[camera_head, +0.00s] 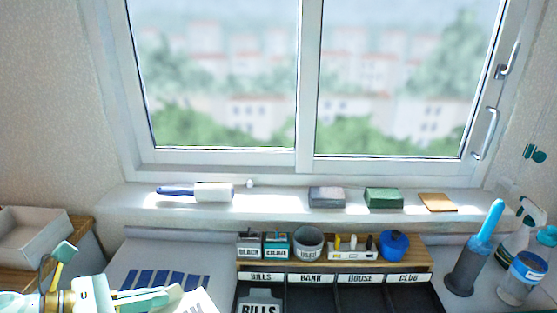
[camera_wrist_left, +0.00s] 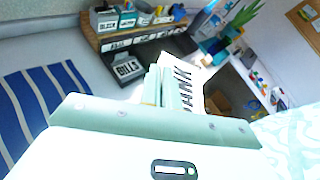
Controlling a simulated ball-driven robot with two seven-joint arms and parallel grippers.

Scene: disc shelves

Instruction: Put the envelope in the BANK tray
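A white envelope (camera_head: 200,303) with large dark letters shows at the bottom edge of the head view; in the left wrist view the envelope (camera_wrist_left: 190,76) reads BANK, partly covered by the fingers. My left gripper (camera_head: 165,297) is shut on it; the fingers (camera_wrist_left: 163,88) also show in the wrist view. The BANK tray (camera_head: 312,295) is a dark compartment under a white BANK label, right of the BILLS compartment. Its visible part is empty. The gripper and envelope are left of the trays, apart from them. My right gripper is not in view.
A BILLS piece (camera_head: 260,307) lies in the BILLS tray. The wooden shelf (camera_head: 425,262) above the trays carries small boxes, a grey pot (camera_head: 308,242) and a blue pot (camera_head: 394,244). A dark cylinder with a blue top (camera_head: 466,270) and a bottle (camera_head: 522,278) stand right.

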